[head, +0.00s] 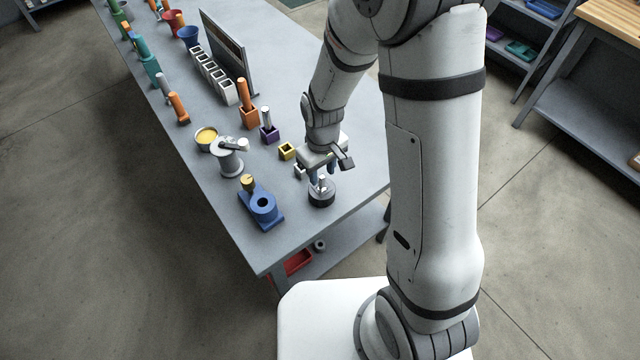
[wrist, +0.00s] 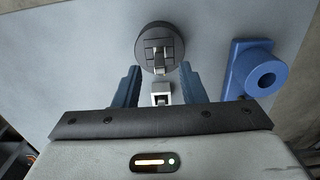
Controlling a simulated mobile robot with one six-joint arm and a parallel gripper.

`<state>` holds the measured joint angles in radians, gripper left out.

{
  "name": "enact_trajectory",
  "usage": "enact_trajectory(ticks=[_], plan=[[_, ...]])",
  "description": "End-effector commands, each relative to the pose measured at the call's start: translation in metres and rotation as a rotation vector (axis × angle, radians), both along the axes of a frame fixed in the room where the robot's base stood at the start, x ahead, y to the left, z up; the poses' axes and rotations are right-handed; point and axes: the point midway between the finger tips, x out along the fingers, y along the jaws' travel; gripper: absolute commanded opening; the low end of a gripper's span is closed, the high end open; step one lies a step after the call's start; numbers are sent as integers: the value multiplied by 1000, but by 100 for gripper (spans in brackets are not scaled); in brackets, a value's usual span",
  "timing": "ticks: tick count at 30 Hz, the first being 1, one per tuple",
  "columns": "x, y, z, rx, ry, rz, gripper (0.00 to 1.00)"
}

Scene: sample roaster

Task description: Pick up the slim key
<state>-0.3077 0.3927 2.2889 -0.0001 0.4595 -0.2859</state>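A dark round base (head: 321,195) stands on the bench near its front right edge. It also shows in the wrist view (wrist: 172,31), with a small grey upright piece (wrist: 159,60) on it that looks like the slim key; which key it is, I cannot tell for sure. My gripper (head: 322,183) is just above the base, pointing down. In the wrist view my gripper (wrist: 157,70) has its two blue-grey fingers apart, with the grey piece between their tips and a gap on each side. The fingers partly hide the piece in the head view.
A small white square socket (wrist: 161,98) lies close behind the base. A blue holder (head: 264,206) stands to the left, near a grey post (head: 229,160). A yellow box (head: 287,151) and a purple holder (head: 269,136) are behind. The bench's front corner is clear.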

Motion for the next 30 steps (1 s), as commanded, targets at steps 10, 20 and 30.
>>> enact_trajectory(ticks=[10, 20, 30], plan=[[-1, 0, -35, 0, 0, 0, 37], [-1, 0, -36, 0, -1, 1, 31], [-1, 0, -36, 0, -1, 1, 3]])
